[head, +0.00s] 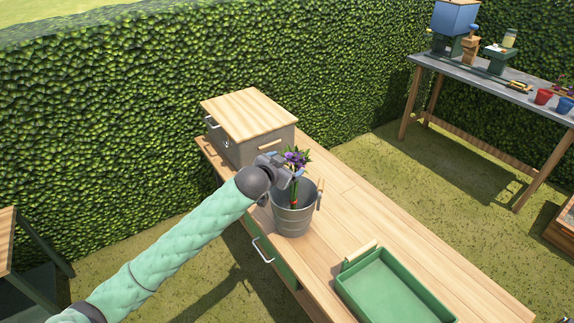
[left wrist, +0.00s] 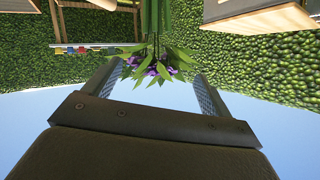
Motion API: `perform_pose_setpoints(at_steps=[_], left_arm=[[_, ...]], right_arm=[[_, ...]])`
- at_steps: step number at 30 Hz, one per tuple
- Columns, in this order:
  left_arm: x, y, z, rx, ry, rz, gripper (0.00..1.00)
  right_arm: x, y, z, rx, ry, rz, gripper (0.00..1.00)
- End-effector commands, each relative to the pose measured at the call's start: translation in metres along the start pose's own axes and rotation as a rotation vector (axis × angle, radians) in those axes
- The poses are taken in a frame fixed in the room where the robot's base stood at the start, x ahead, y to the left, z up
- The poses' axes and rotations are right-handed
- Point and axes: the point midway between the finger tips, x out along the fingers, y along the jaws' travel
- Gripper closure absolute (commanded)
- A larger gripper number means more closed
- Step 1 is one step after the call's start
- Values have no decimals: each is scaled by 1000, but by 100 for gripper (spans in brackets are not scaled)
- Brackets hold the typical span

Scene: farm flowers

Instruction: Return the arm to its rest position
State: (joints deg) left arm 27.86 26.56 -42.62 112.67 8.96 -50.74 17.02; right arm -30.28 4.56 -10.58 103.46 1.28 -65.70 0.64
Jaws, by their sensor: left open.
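My left arm reaches in from the left in the head view, and its gripper (head: 284,173) is at the purple flowers (head: 297,157). The flowers stand upright in a grey metal bucket (head: 293,220) on the wooden workbench (head: 345,205). My left gripper is open. In the left wrist view, which looks upside down, the purple blooms and green leaves (left wrist: 156,70) show between its two fingers, with no grip on them visible. The gripper partly hides the bucket's rim and the flower stems in the head view. My right gripper is not in view.
A wood-topped box (head: 248,108) stands behind the bucket. A green tray (head: 395,290) lies at the front right of the bench. A second table (head: 480,78) with pots and tools is at the back right. A hedge (head: 110,110) runs behind; open air lies left of the bench.

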Motion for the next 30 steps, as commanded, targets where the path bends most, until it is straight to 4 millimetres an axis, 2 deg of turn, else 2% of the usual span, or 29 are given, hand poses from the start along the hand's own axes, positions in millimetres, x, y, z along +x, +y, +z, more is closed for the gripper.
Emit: perform_pose_setpoints(at_steps=[23,26,30], left_arm=[[1,1,2,-2,-3,0,16],[2,4,15,-15,-20,0,16],[4,15,56,-54,-78,-2,16]], right_arm=[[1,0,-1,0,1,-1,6],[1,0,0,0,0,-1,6],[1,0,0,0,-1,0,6]])
